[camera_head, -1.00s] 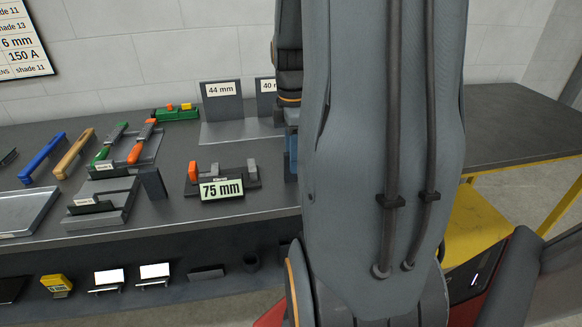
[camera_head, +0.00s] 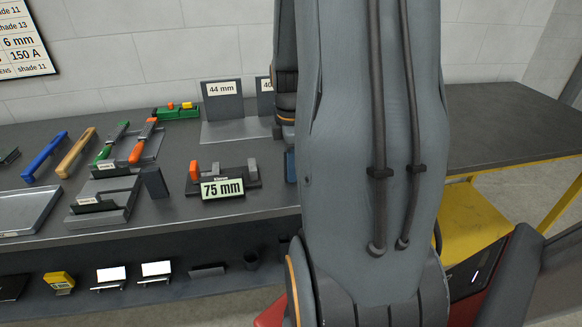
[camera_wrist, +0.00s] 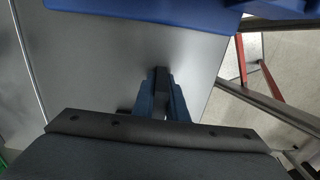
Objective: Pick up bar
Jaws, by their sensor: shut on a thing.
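In the wrist view my gripper (camera_wrist: 164,98) has two blue fingers closed on a dark bar (camera_wrist: 161,76). In the head view my own arm hides the bar and most of the gripper, with only a sliver of blue showing at the arm's left edge.
The dark bench (camera_head: 258,222) holds a 75 mm display (camera_head: 222,189), a 44 mm plate (camera_head: 222,103), a blue handle (camera_head: 45,157) and orange and green tools to the left. The bench's right end (camera_head: 500,125) is clear.

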